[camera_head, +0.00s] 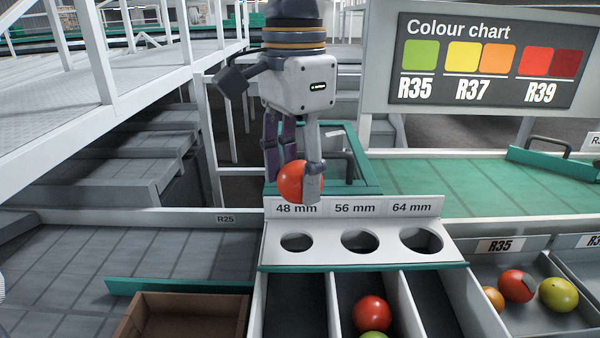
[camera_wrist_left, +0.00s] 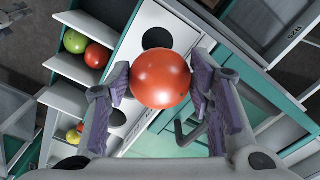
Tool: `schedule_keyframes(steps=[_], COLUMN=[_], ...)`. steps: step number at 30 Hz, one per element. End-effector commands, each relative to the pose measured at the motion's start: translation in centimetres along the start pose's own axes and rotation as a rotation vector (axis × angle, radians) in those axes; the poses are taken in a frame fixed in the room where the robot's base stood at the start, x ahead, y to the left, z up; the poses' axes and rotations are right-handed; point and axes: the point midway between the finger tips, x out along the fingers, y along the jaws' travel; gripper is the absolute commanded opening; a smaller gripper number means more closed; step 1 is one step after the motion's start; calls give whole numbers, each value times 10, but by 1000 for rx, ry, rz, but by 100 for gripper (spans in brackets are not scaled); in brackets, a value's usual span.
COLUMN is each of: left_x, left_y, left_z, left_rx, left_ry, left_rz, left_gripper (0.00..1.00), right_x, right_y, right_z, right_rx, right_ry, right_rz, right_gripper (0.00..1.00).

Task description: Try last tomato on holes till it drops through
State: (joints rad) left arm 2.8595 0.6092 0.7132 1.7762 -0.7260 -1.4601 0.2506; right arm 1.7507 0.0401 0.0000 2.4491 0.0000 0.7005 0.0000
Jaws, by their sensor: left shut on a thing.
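My left gripper (camera_head: 294,180) is shut on a red-orange tomato (camera_head: 297,180). In the left wrist view the tomato (camera_wrist_left: 160,79) sits between the two finger pads (camera_wrist_left: 161,84). In the head view it is above or just behind the 48 mm label, clear of the holes. The sizing plate (camera_head: 328,257) has three holes, labelled 48 mm (camera_head: 297,243), 56 mm (camera_head: 359,241) and 64 mm (camera_head: 421,240). Below, the middle compartment holds a red tomato (camera_head: 372,313) and a green one (camera_head: 375,335). My right gripper is out of view.
A brown box (camera_head: 190,298) stands front left. The R35 bin (camera_head: 540,321) at right holds several tomatoes. A green-rimmed tray (camera_head: 371,187) with a handle lies behind the plate. A colour chart (camera_head: 490,60) stands at the back right. The green belt (camera_head: 440,185) looks clear.

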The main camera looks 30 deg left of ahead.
Motion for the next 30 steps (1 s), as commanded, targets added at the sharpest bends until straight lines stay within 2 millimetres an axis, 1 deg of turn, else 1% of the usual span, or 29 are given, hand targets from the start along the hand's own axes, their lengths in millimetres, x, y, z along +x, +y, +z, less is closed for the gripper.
schedule_keyframes(steps=[4, 7, 8, 9, 12, 15, 21, 30], left_x=[7, 19, 24, 33, 47, 52, 62, 64], left_y=[0, 1, 0, 0, 0, 0, 0, 0], left_z=[1, 1, 0, -1, -1, 0, 1, 0], left_rx=[0, 1, 0, 2, 2, 0, -1, -1], left_ry=[-2, -1, -4, -11, -12, -3, 1, 1], left_rz=[1, 2, 3, 6, 7, -1, -2, -1], left_gripper=[35, 35, 35, 35, 35, 35, 35, 35], right_x=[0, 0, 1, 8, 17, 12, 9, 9], right_y=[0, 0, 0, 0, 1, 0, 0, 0], right_z=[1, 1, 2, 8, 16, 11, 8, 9], right_rx=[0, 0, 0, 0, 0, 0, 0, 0], right_ry=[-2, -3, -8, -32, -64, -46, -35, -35], right_rz=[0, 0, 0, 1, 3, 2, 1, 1], right_gripper=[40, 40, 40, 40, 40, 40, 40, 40])
